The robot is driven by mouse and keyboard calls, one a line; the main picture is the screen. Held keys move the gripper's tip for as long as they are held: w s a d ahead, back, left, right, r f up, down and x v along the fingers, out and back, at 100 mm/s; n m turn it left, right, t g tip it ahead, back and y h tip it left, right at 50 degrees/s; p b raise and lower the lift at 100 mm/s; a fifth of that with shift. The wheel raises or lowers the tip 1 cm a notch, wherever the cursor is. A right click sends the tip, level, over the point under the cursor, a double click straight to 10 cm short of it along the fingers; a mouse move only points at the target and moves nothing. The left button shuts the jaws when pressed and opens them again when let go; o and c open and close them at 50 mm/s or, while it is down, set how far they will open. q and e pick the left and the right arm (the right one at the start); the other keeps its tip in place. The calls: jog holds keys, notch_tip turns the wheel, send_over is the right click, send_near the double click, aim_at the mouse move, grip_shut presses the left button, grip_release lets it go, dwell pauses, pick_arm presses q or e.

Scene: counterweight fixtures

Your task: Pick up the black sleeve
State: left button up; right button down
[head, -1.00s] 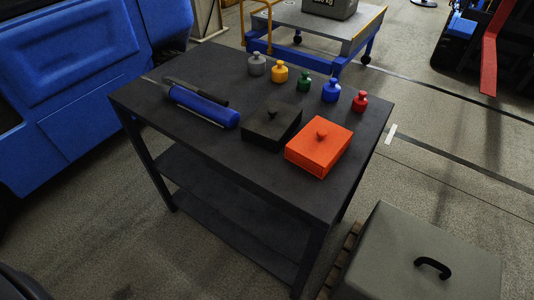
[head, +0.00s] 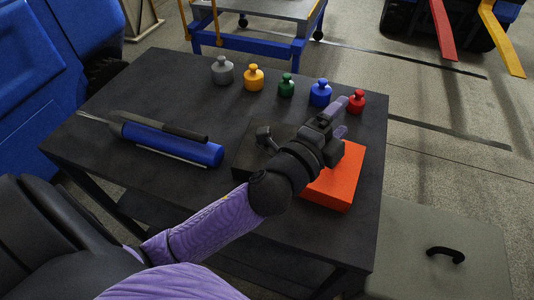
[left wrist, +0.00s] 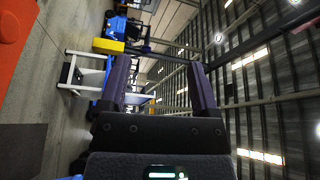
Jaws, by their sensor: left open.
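A black lidded block (head: 243,153) sits on the dark table; it is the black thing that best fits the sleeve, though I cannot be sure. My left forearm and wrist hide its right part. A slim black bar (head: 172,131) lies along a blue cylinder (head: 183,147) at the table's left. My left gripper (head: 342,118) is open, its purple fingers above the table, near the far edge of the orange block (head: 338,182) and right of the black block. In the left wrist view the open gripper (left wrist: 162,65) has nothing between its fingers. My right gripper is not seen.
Several knobbed weights stand along the table's far edge: grey (head: 222,71), yellow (head: 253,77), green (head: 286,85), blue (head: 320,93) and red (head: 357,102). A grey case (head: 430,225) with a black handle is at lower right. The table's (head: 160,85) far left is bare.

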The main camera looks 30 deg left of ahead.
pick_arm(q)
jog(key=d+r+m+h, duration=0.5)
jog(key=m+h, duration=0.4)
jog(key=m, duration=0.2)
jog(key=m+g+y, duration=1.1)
jog(key=m+g, duration=0.8)
jog(key=m, duration=1.2)
send_over(267, 148)
jog(key=w+d, duration=0.1)
notch_tip(267, 148, down, 8)
jog(key=shift+y, duration=0.5)
jog(key=f, duration=0.2)
jog(key=a+f+b, duration=0.1)
jog(key=f, duration=0.2)
jog(key=f+b, duration=0.1)
jog(key=f, duration=0.2)
jog(key=shift+s+a+f, duration=0.15)
jog(key=shift+s+a, duration=0.1)
jog(key=shift+a, duration=0.05)
jog(key=shift+w+f, duration=0.1)
jog(key=shift+f, duration=0.3)
grip_shut()
